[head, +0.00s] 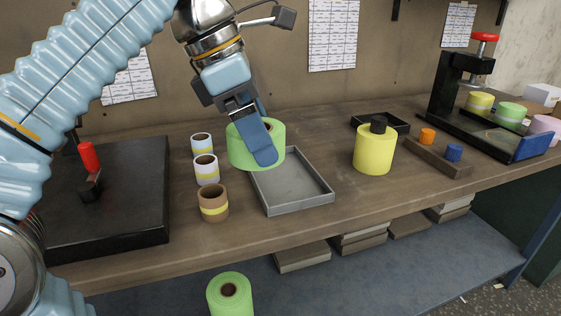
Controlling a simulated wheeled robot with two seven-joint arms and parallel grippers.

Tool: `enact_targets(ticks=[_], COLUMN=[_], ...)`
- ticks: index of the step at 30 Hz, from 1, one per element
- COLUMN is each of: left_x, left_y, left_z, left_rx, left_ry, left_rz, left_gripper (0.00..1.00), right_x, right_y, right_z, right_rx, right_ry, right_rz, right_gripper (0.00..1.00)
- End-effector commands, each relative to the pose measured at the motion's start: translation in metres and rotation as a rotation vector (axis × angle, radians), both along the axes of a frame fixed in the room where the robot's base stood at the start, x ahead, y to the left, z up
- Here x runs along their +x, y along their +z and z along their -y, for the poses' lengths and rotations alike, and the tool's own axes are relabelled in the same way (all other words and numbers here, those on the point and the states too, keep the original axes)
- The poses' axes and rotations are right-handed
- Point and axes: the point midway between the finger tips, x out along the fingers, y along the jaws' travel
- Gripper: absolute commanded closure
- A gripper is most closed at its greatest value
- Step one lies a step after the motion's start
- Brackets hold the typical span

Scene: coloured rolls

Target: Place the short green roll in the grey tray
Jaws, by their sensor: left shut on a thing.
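My left gripper (261,135) is shut on a short, wide green roll (240,153). One blue finger lies across the roll's front, and the roll's dark core hole shows partly behind it. The roll overlaps the back left corner of the grey tray (300,206) in the head view and seems to be held above it. The grey tray is shallow, and the part of its floor that shows is bare. My right gripper is not in view.
Three small rolls, including a brown one (213,207), stand left of the tray. A yellow roll (375,154) stands to its right. A black plate (125,200) lies at the left and a press (459,95) stands at the right. Another green roll (230,300) is low in front.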

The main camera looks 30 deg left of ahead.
Motion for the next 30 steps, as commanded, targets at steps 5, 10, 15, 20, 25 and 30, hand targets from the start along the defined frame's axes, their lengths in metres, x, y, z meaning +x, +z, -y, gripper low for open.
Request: enact_targets(ticks=[5, 10, 15, 20, 25, 30], left_x=[0.028, 0.075, 0.105, 0.117, 0.13, 0.134], left_y=[-0.014, -0.035, -0.065, -0.079, -0.096, -0.125], left_z=[-0.007, -0.02, -0.028, -0.032, -0.035, -0.036], left_rx=[0.0, -0.001, 0.001, 0.0, 0.0, 0.0], left_ry=[0.0, 0.001, 0.002, 0.001, 0.0, -0.001], left_rz=[-0.005, -0.006, -0.004, 0.0, -0.004, -0.002], left_gripper=[0.51, 0.51, 0.51, 0.51, 0.51, 0.51], right_x=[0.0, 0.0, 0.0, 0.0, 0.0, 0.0], right_y=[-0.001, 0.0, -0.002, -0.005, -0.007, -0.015], right_z=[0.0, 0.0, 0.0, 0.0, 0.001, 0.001], right_rx=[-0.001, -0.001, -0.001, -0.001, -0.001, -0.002], right_ry=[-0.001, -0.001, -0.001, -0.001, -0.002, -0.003], right_rz=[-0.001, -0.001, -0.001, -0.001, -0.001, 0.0], right_gripper=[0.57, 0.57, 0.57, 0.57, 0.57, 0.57])
